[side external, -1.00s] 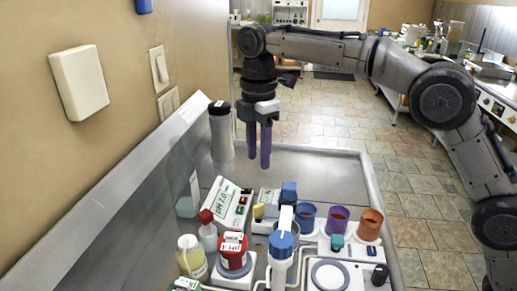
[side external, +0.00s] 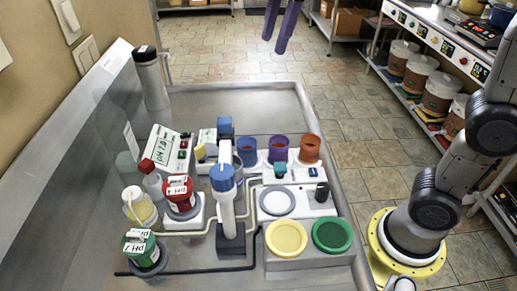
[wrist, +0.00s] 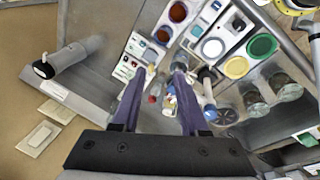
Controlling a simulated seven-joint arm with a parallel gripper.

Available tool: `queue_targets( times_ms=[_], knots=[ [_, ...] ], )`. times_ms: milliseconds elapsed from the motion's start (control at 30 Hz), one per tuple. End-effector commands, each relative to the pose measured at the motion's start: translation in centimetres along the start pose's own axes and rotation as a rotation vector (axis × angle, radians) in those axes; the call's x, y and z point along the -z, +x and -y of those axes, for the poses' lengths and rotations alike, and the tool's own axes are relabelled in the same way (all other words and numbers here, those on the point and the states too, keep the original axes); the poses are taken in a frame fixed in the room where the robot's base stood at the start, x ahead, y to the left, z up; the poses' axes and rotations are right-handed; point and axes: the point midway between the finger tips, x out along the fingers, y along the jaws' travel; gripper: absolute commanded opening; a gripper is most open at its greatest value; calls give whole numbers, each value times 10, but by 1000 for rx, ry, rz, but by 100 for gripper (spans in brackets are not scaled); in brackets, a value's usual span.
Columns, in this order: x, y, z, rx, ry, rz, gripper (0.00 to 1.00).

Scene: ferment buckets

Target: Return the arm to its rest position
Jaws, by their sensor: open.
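My gripper (side external: 279,28) shows only as two purple fingers at the top edge of the side external view. They are apart with nothing between them, high above the far end of the steel bench (side external: 255,103). The rest of the hand is out of frame there. In the wrist view the two fingers (wrist: 160,78) are spread and empty, pointing down toward the bench items. My arm's base and lower links stand at the right of the side external view.
Yellow (side external: 286,238) and green (side external: 332,235) discs lie near. Shelved buckets (side external: 441,92) stand right.

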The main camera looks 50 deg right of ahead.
Motion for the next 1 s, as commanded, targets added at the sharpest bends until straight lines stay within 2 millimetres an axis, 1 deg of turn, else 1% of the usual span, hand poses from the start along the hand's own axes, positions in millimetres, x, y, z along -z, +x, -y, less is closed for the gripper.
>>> queue_targets(
  times_ms=[33, 100, 167, 200, 267, 300, 367, 400, 467, 500, 600, 700, 733, 833, 1000],
  knots=[
    [-16, -6, 16, -24, 61, -7, 44],
    [-34, -9, 37, -54, 155, -18, 44],
    [-49, -7, 56, -80, 241, -28, 44],
    [-59, -5, 69, -96, 301, -36, 44],
    [-72, 2, 88, -119, 392, -49, 44],
    [-80, 7, 101, -134, 455, -59, 44],
    [-92, 18, 119, -152, 551, -73, 44],
    [-99, 26, 132, -165, 616, -84, 44],
    [-108, 41, 149, -180, 715, -100, 44],
    [-113, 51, 159, -187, 781, -111, 44],
    [-123, 79, 181, -192, 938, -133, 44],
    [-128, 104, 193, -180, 1078, -143, 44],
    [-129, 108, 194, -177, 1113, -145, 44],
    [-127, 109, 189, -188, 1198, -176, 44],
    [-126, 108, 186, -191, 1249, -191, 44]
  ],
)
